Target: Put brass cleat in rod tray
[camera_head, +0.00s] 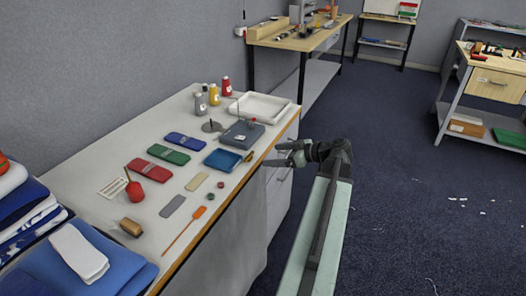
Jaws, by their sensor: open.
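A small brass-coloured piece (248,157), which looks like the brass cleat, lies on the table near its right edge, just right of a blue shallow tray (235,167). A larger white tray (287,105) stands at the far end of the table. I cannot tell from this view which of the two is the rod tray. My gripper (268,155) is open and empty, just off the table's right edge. Its fingers point left toward the brass piece, with a gap between them.
A grey box (241,135) stands behind the blue tray. Bottles (214,95), folded cloth packs (168,154) and small tools (184,230) are spread on the long table (95,165). Folded fabrics (60,270) fill the near left.

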